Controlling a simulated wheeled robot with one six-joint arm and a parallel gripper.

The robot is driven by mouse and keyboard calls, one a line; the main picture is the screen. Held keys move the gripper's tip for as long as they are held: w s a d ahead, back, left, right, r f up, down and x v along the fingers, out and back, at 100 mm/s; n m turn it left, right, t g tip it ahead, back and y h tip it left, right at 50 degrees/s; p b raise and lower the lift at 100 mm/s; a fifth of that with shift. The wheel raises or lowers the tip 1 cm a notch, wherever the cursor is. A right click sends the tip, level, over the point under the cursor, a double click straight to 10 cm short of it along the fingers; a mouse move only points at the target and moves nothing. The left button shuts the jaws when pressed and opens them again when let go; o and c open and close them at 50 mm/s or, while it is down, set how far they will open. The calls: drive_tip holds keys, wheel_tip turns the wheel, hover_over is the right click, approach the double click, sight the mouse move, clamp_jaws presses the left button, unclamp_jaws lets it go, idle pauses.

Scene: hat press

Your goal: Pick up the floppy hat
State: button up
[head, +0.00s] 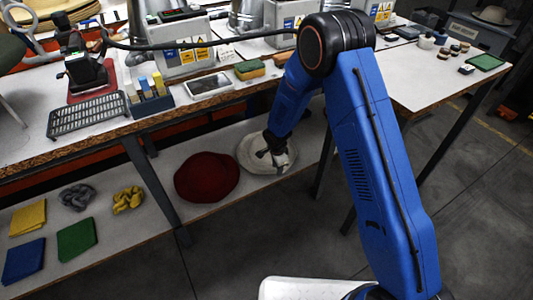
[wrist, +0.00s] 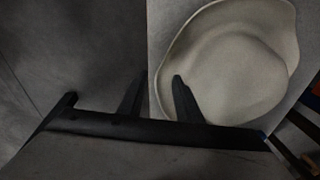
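A pale, cream-grey hat with a wide, wavy brim, apparently the floppy hat (head: 252,149), lies on the lower shelf under the workbench. In the wrist view the floppy hat (wrist: 240,60) fills the upper right. My gripper (head: 278,158) is over its right side in the head view and hides part of it. In the wrist view my gripper's fingers (wrist: 160,78) are apart, with the near brim edge between them in the picture. The right finger overlaps the brim; the left is over the grey floor. I cannot tell whether either touches the hat.
A dark red hat (head: 207,177) lies just left on the same shelf (head: 160,222). Folded yellow, blue and green cloths (head: 77,238) lie further left. The workbench top (head: 225,98) overhangs the shelf, and a table leg (head: 155,185) stands at its front. Open floor (head: 290,230) lies in front.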

drive_tip(key=f, duration=0.3)
drive_tip(key=w+f, duration=0.1)
drive_tip(key=f, duration=0.1)
drive_tip(key=shift+d, duration=0.25)
drive_tip(key=shift+r, duration=0.1)
clamp_jaws()
